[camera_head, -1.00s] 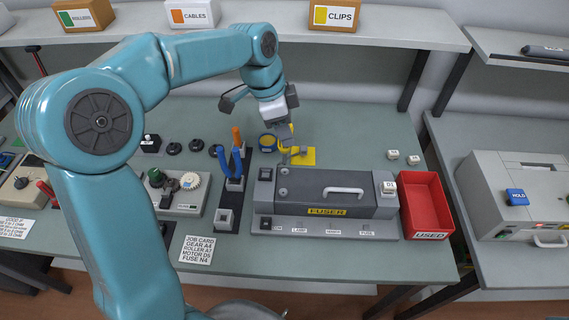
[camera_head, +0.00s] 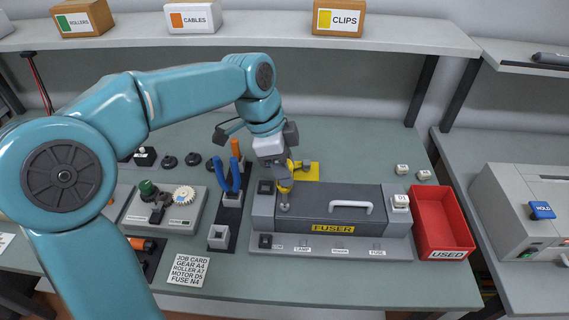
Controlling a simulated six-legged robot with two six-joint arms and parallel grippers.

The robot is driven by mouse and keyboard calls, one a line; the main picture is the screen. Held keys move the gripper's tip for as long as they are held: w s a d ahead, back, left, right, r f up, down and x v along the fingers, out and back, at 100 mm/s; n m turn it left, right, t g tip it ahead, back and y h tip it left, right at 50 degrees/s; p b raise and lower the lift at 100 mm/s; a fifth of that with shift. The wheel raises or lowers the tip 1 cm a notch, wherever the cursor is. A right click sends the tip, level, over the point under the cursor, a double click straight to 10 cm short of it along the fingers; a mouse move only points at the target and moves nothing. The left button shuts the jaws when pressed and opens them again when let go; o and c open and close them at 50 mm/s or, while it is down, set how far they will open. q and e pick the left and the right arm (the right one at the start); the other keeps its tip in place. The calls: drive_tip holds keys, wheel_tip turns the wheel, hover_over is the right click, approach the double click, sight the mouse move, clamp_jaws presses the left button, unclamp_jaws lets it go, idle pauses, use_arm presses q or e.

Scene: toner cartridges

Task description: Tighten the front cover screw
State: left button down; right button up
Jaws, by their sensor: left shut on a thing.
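The grey fuser unit (camera_head: 330,200) with its front cover and white handle lies on the bench. In the earlier view two round screws showed at its left end; now my left gripper (camera_head: 286,184) covers that area. The gripper is shut on a yellow-handled tool (camera_head: 285,187), which points down. The tool's lower end is at the front screw (camera_head: 284,207) on the cover's left end; I cannot tell whether it is seated on it. My right gripper is not in view.
A red USED bin (camera_head: 443,222) stands to the right of the fuser. A tool rack (camera_head: 226,215) with blue-handled pliers stands to the left. A yellow pad (camera_head: 308,171) lies behind the fuser. A job card (camera_head: 188,270) lies in front.

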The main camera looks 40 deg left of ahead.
use_arm(q)
drive_tip(key=shift+r, duration=0.1)
drive_tip(key=shift+n+b, duration=0.3)
drive_tip(key=shift+n, duration=0.4)
drive_tip(key=shift+n+t+y, duration=0.3)
drive_tip(key=shift+n+t, duration=0.1)
drive_tip(key=shift+n, duration=0.4)
drive_tip(key=n, duration=0.3)
drive_tip(key=shift+d+y, duration=0.1)
drive_tip(key=shift+y, duration=0.3)
drive_tip(key=shift+w+n+t+b, duration=0.1)
drive_tip(key=shift+n+t+b, duration=0.25)
drive_tip(key=shift+n, duration=0.65)
drive_tip(key=n+y, duration=0.1)
drive_tip(key=n, duration=0.4)
drive_tip(key=shift+y+b, duration=0.35)
drive_tip(key=shift+y, duration=0.05)
drive_tip(key=n, duration=0.3)
drive_tip(key=shift+y, duration=0.4)
